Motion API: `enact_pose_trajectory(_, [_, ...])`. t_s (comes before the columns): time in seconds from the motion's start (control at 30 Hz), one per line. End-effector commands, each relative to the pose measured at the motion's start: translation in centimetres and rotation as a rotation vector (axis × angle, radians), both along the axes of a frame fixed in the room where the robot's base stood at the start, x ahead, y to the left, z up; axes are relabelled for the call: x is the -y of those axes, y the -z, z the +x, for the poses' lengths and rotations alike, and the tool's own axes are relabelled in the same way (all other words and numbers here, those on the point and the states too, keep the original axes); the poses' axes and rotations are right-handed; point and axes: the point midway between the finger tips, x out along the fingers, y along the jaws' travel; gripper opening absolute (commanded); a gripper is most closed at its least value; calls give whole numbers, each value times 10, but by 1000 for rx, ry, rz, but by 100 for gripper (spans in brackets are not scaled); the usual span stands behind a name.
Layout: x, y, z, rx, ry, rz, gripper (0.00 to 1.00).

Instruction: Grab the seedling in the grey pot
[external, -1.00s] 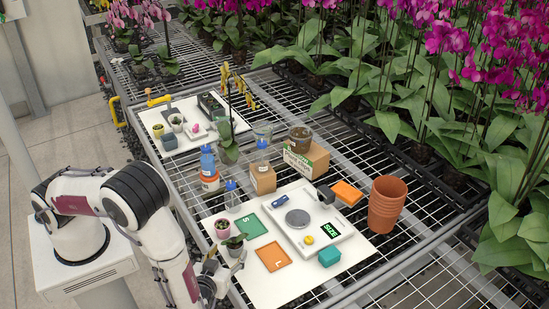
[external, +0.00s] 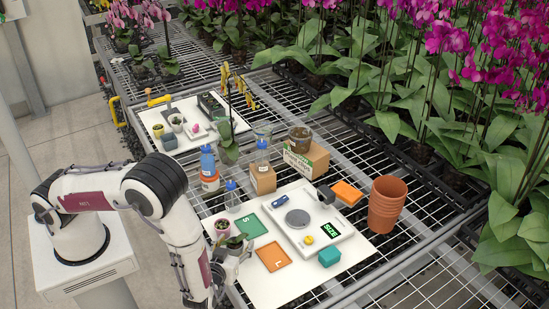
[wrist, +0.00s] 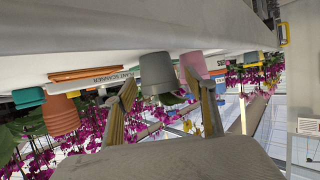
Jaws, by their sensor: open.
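The grey pot (wrist: 158,70) shows upside down in the wrist view, framed between the two open fingers of my gripper (wrist: 160,80). Some green leaves show below its rim there. In the external view, the seedling (external: 235,241) stands at the left edge of the near white board, its pot mostly hidden by my gripper (external: 238,256). The fingers are apart and low beside the pot. I cannot tell whether they touch it.
A pink pot (external: 222,227) stands close behind the grey one. A green S mat (external: 250,226) and an orange L mat (external: 273,257) lie to the right.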

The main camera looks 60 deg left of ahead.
Motion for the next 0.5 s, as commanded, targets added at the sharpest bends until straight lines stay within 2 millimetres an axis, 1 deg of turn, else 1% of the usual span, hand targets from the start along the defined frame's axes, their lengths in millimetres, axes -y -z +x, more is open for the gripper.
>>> enact_pose_trajectory(0.37, [0, 0, 0, 0, 0, 0, 55])
enact_pose_trajectory(0.4, [0, 0, 0, 0, 0, 0, 50])
enact_pose_trajectory(0.47, [0, 0, 0, 0, 0, 0, 34])
enact_pose_trajectory(0.5, [0, 0, 0, 0, 0, 0, 24])
